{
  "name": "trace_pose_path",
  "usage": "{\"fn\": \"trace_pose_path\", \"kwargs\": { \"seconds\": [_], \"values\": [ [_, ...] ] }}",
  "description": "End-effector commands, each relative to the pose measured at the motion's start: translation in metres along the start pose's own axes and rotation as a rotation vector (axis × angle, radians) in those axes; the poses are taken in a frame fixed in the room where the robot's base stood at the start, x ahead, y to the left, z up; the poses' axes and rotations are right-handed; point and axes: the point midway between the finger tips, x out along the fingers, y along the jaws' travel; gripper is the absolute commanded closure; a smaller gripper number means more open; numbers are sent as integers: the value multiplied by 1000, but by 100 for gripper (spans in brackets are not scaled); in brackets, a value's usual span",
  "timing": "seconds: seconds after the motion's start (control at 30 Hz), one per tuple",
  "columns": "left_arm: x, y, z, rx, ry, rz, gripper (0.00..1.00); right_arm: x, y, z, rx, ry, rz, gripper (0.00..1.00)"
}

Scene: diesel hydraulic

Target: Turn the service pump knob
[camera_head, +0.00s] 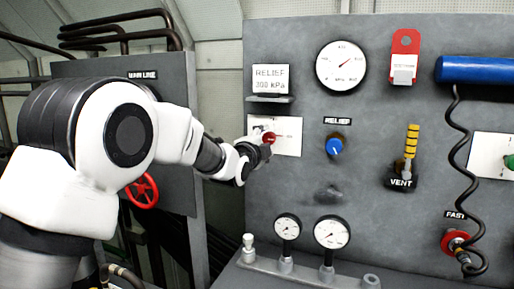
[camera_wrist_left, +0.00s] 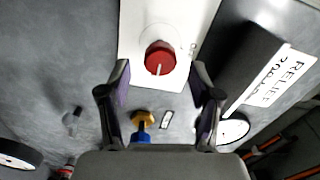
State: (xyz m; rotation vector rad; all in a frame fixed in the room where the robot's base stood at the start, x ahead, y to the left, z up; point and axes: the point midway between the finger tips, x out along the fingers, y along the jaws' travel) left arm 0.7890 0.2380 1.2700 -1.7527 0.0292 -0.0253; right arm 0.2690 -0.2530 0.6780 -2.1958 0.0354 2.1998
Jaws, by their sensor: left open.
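A red round knob (camera_head: 269,138) with a pale pointer line is on a white plate (camera_head: 290,136) on the grey panel; I take it for the service pump knob, but no name on it is readable. In the left wrist view the red knob (camera_wrist_left: 160,57) is ahead of and between the two fingers, with a visible gap on each side. My left gripper (camera_head: 260,144) is open and empty close in front of it; its fingers also show in the wrist view (camera_wrist_left: 160,76). The gripper partly hides the knob and plate in the head view. My right gripper is not in view.
A small shelf with a "RELIEF 300 kPa" card (camera_head: 271,79) juts out just above the plate. A blue relief knob (camera_head: 335,146) is to the right, below a large gauge (camera_head: 341,66). Two small gauges stand on a ledge (camera_head: 300,277) below. A red valve wheel (camera_head: 142,191) is at left.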

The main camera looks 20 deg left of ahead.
Motion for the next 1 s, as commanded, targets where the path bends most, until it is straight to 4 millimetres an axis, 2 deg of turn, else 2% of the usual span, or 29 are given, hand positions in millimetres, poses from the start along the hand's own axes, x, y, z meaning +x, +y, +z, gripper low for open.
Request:
{"fn": "trace_pose_path", "kwargs": {
  "seconds": [0.2,0.3,0.4,1.0],
  "values": [
    [-58,-1,1,-2,-1,-1,36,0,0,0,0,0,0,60],
    [-77,-1,1,-1,-1,-2,36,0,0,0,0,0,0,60],
    [-87,-1,2,-1,-1,-2,36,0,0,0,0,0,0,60],
    [-90,0,1,-1,-1,-2,36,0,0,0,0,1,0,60]
  ]
}}
